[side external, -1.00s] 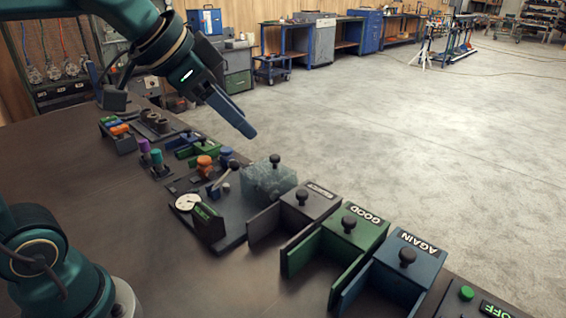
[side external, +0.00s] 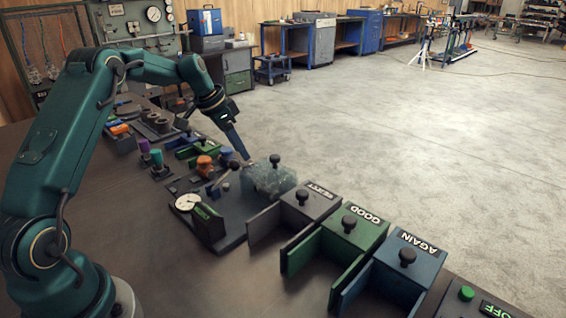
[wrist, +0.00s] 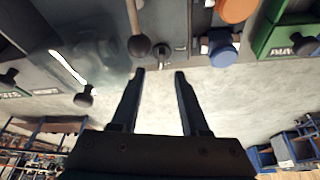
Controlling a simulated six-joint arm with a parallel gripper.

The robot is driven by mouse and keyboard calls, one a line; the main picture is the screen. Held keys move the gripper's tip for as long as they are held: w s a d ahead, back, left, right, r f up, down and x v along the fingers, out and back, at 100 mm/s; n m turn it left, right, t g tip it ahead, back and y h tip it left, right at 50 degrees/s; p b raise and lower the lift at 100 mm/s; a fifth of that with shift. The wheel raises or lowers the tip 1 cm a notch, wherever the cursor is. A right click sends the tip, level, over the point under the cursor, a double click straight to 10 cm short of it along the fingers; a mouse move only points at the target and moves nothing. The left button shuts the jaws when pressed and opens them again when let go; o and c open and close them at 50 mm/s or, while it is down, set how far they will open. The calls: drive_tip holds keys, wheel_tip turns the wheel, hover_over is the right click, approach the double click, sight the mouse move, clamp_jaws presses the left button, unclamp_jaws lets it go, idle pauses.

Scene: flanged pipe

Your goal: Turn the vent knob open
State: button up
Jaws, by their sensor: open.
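My gripper (side external: 243,157) points down at the far edge of the test station, beside the clear box. In the wrist view my gripper (wrist: 159,74) is open, with nothing between its fingers. Just beyond the fingertips is a small grey metal fitting (wrist: 163,53). Left of that is a lever with a black ball end (wrist: 139,46), and to the right is a blue knob (wrist: 222,50). The blue knob (side external: 227,153) also shows left of my gripper in the side view. I cannot tell which of these is the vent knob; no vent label is readable.
A clear box with a black knob (side external: 268,180) stands right beside my gripper. An orange part (side external: 204,165), a gauge (side external: 187,202) and a dark base (side external: 222,238) are close by. Lidded REJECT (side external: 308,202), GOOD (side external: 352,230) and AGAIN (side external: 405,265) bins line the right.

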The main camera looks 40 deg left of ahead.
sight(249, 165)
drive_tip(key=shift+x, duration=2.5)
drive_tip(key=shift+s+a, duration=0.1)
clamp_jaws()
